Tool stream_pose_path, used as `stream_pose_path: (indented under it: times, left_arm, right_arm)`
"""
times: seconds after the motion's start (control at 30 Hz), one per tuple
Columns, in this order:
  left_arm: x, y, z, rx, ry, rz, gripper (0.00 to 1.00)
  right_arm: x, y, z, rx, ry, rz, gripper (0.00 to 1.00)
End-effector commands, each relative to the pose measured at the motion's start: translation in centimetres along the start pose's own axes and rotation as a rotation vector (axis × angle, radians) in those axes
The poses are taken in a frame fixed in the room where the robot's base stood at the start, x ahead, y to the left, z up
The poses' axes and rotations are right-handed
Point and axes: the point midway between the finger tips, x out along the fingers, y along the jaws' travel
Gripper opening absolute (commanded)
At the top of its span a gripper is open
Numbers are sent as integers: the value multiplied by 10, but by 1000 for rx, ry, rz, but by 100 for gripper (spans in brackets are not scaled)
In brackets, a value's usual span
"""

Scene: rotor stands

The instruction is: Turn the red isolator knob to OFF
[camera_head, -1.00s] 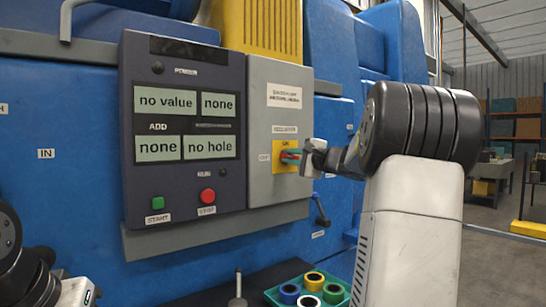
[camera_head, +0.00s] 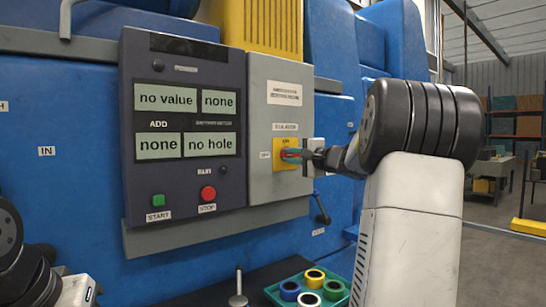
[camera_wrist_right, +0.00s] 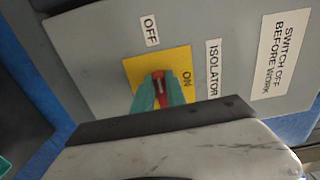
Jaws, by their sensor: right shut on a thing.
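The red isolator knob (camera_head: 290,154) sits on a yellow plate (camera_head: 278,163) on the grey switch box. My right gripper (camera_wrist_right: 160,94) is shut on the knob, with one green fingertip on each side of its handle. In the right wrist view the red handle (camera_wrist_right: 160,84) lies upright in the picture, its far end towards the OFF label (camera_wrist_right: 150,30). The ON label (camera_wrist_right: 187,78) is to the right of the handle. The gripper's own body hides the near part of the knob. My left gripper's fingers are not in view; only parts of that arm show at bottom left.
The grey switch box (camera_head: 265,190) adjoins a dark control panel (camera_head: 180,105) with a green START button (camera_head: 158,200) and a red STOP button (camera_head: 208,193). A lever (camera_head: 322,212) hangs below right. A green tray (camera_head: 272,292) of coloured rings stands on the bench below.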

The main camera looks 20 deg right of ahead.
Motion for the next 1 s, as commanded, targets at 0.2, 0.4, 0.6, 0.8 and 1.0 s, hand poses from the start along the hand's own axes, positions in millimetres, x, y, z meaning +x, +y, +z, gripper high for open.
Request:
stream_pose_path:
  times: [0.2, 0.4, 0.6, 0.8, 1.0]
  left_arm:
    - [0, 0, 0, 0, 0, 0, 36]
    - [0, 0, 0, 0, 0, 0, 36]
    - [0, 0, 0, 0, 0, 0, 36]
    - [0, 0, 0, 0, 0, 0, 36]
    - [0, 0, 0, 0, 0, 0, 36]
  right_arm:
    - [0, 2, 0, -1, -1, 3, 38]
    - [0, 1, 0, 0, 0, 2, 38]
    - [-19, 0, -1, -1, 3, 2, 38]
    - [-54, 0, -1, 0, 3, 2, 38]
    - [-75, 1, 0, 0, 1, 2, 38]
